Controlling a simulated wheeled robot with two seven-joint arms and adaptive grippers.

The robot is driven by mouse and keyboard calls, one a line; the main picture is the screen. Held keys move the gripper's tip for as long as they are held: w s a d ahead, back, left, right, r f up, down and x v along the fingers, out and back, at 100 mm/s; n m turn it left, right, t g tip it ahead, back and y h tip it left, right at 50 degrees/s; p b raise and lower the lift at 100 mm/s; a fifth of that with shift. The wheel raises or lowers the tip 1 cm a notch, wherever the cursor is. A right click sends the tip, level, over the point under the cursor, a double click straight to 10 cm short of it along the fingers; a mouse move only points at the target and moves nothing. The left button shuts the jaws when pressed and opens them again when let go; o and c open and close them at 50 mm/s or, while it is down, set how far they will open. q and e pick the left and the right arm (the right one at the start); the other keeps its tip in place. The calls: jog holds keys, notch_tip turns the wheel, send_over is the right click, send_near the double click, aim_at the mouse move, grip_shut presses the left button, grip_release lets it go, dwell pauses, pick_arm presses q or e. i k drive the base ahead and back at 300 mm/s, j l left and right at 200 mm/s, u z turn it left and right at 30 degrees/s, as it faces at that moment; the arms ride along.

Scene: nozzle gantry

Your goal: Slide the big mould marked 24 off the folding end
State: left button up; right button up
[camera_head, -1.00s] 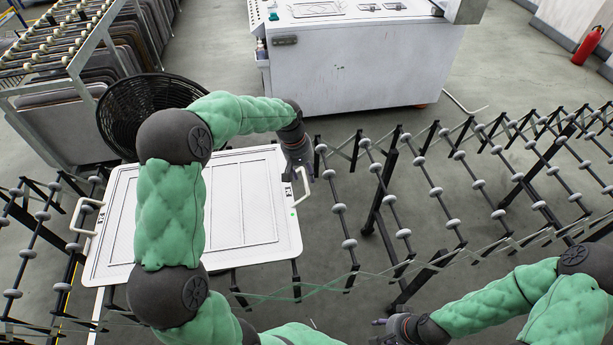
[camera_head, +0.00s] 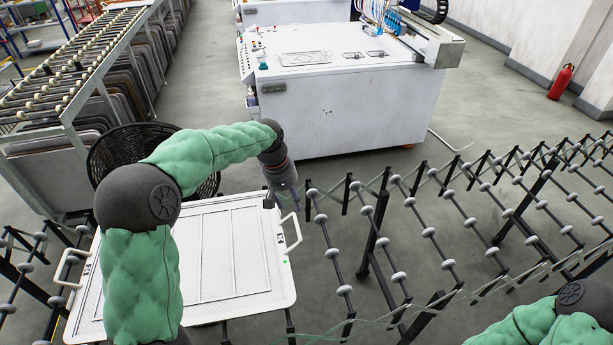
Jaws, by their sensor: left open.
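The big white mould (camera_head: 235,285) is a flat framed panel with a handle at each end. It lies on the roller conveyor at lower left. A small dark mark (camera_head: 280,238) sits by its right handle (camera_head: 293,232), too small to read. My left gripper (camera_head: 283,203) is open and empty, over the mould's far right corner, just beyond the right handle. I cannot tell whether it touches the mould. My left arm hides part of the mould's left side. My right gripper is out of view; only part of my right arm shows at lower right.
The folding roller conveyor (camera_head: 428,232) stretches right, its rollers bare. A black round basket (camera_head: 125,150) stands behind the mould, beside a rack of panels (camera_head: 95,100). A white machine cabinet (camera_head: 345,110) stands beyond. A red fire extinguisher (camera_head: 561,82) is far right.

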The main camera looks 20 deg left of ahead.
aim_at(235, 263)
jog(key=k+l, duration=0.75)
jog(key=k, duration=0.1)
